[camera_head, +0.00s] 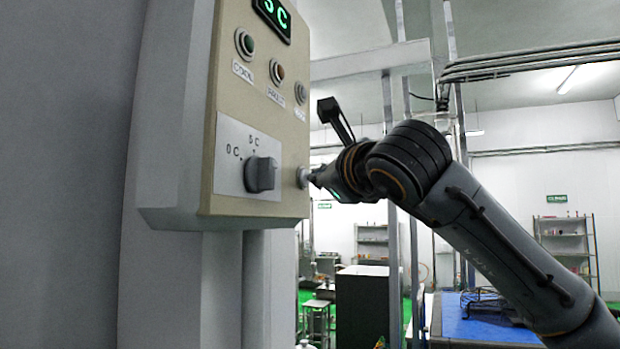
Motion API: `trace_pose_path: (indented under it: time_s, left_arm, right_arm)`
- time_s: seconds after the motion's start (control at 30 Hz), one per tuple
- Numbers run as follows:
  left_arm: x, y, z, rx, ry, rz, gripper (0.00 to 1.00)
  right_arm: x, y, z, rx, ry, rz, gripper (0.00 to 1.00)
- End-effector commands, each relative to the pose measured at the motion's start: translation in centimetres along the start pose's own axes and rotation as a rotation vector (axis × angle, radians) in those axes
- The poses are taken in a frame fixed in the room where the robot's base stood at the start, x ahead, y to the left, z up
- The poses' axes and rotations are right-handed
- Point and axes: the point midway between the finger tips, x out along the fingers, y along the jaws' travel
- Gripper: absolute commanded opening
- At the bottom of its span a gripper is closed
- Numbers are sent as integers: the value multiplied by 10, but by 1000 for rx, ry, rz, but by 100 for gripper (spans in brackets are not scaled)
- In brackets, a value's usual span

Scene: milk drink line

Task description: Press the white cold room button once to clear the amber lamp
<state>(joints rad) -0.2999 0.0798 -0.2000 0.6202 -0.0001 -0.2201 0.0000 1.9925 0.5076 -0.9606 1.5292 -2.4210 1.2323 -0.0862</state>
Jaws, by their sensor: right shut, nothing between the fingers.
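A beige control box (226,100) is on the left, with a green-lit display (272,14) at its top. The white button (302,177) is low on the panel's right side. My right gripper (315,177) is shut and empty, its tip at the button; I cannot tell if it touches or presses it. My left gripper is not in view.
A dark rotary knob (262,174) on a pale plate is just left of the button. Metal posts (391,200) stand behind my right arm. A black cabinet (362,305), a blue surface (470,325) and shelves (567,243) are farther back.

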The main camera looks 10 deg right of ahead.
Motion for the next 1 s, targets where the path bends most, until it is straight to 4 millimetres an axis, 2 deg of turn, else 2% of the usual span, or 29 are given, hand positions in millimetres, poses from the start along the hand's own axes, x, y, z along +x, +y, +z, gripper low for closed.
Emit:
trace_pose_path:
  time_s: [1.0]
  left_arm:
    - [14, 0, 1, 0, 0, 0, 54]
  right_arm:
    - [-18, -12, -14, 1, -1, 0, 0]
